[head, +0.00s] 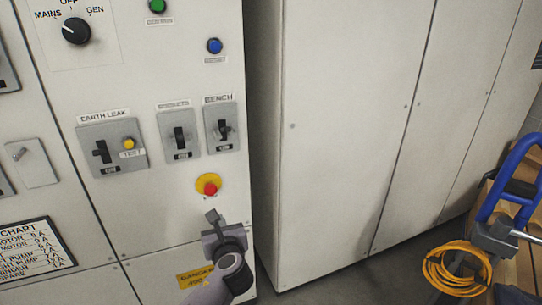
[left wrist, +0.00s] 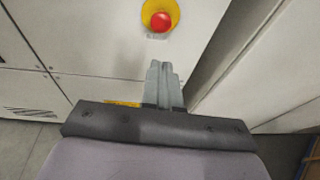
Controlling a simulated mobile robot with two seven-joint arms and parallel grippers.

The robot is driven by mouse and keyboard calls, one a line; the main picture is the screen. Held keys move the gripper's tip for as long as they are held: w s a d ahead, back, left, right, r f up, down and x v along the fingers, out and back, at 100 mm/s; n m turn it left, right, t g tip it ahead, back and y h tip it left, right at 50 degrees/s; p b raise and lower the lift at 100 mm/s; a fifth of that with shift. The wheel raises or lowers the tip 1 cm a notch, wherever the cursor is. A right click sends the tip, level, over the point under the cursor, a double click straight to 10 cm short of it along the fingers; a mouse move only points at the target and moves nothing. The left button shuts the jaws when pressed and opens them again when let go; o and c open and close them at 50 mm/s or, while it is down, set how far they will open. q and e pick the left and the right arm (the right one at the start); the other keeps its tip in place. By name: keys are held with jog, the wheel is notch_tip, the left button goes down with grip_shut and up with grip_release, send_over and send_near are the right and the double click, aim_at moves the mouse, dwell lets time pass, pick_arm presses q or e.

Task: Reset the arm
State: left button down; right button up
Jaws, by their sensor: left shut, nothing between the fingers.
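My left gripper (head: 212,217) is shut and empty, just below the red emergency button (head: 210,188) on its yellow disc. In the left wrist view the closed fingers (left wrist: 163,82) point up toward the panel, with the red button (left wrist: 161,21) above and apart from them. Above the button are the BENCH switch (head: 223,130), another breaker switch (head: 179,138) with a label too blurred to read surely, and the EARTH LEAK switch (head: 103,151) with a yellow TEST button (head: 129,143).
The MAINS/GEN rotary knob (head: 76,32), a green button (head: 157,6) and a blue button (head: 214,46) sit higher on the panel. Plain grey cabinets (head: 340,130) stand to the right. A blue-framed hand truck (head: 505,185) with a coiled yellow cable (head: 455,270) stands at far right.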

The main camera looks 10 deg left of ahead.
pick_arm(q)
jog(key=s+d+f+n+g+h, duration=0.25)
jog(key=s+f+n+h, duration=0.35)
jog(key=s+f+n, duration=0.6)
jog(key=s+f+n+h, duration=0.2)
jog(key=s+n+h, duration=0.1)
jog(key=s+n, duration=1.2)
jog(key=shift+s+d+n+h, duration=0.3)
jog(key=shift+s+d+n, duration=0.1)
jog(key=shift+s, duration=0.25)
jog(key=shift+s+a+f, duration=0.1)
jog(key=shift+a, duration=0.1)
